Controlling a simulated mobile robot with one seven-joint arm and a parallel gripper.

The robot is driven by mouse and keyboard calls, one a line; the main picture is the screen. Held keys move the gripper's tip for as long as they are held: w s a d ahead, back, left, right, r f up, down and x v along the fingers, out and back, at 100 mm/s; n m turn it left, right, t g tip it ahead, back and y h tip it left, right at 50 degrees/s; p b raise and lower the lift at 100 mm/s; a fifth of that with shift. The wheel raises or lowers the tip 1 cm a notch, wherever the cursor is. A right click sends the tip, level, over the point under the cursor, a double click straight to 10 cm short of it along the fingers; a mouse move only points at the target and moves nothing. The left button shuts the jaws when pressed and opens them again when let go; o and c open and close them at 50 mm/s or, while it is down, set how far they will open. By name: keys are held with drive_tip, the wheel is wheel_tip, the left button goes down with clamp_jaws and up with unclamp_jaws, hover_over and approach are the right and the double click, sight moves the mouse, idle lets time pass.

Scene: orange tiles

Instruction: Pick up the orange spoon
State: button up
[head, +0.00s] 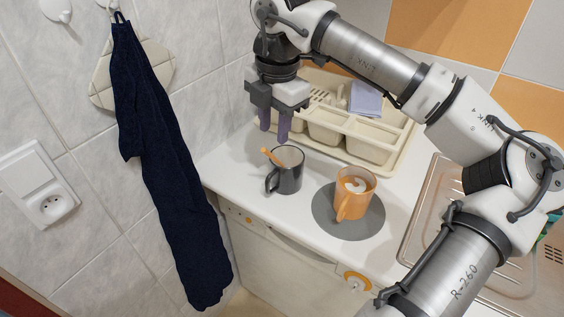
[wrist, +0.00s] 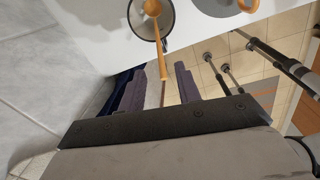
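The orange spoon (head: 271,157) stands tilted in a dark grey mug (head: 289,178) on the white counter, its handle leaning out over the left rim. In the wrist view, the spoon (wrist: 157,36) and the mug (wrist: 139,14) show at the top, with the handle pointing toward my fingers. My gripper (head: 274,127) is above and behind the mug, fingers down, apart from the spoon. In the wrist view, my gripper (wrist: 166,72) has its two purple-grey fingers spread with nothing held between them. The spoon's lower end is hidden inside the mug in the head view.
An orange mug (head: 351,199) stands on a round grey mat (head: 321,216) right of the dark mug. A cream dish rack (head: 396,163) with a bluish cloth (head: 366,99) is behind. A dark blue towel (head: 165,160) hangs left. A metal sink (head: 425,215) lies right.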

sight(272, 158)
drive_tip(key=f, duration=0.3)
drive_tip(key=shift+w+a+f, duration=0.1)
drive_tip(key=shift+w+f, duration=0.1)
drive_tip(key=shift+f, duration=0.05)
drive_tip(key=shift+w+a+f+p, duration=0.1)
drive_tip(key=shift+f+p, duration=0.65)
drive_tip(key=shift+f, duration=0.6)
drive_tip(key=shift+a+f+p, duration=0.1)
drive_tip(key=shift+f+p, duration=0.6)
drive_tip(key=shift+f, duration=0.65)
clamp_jaws()
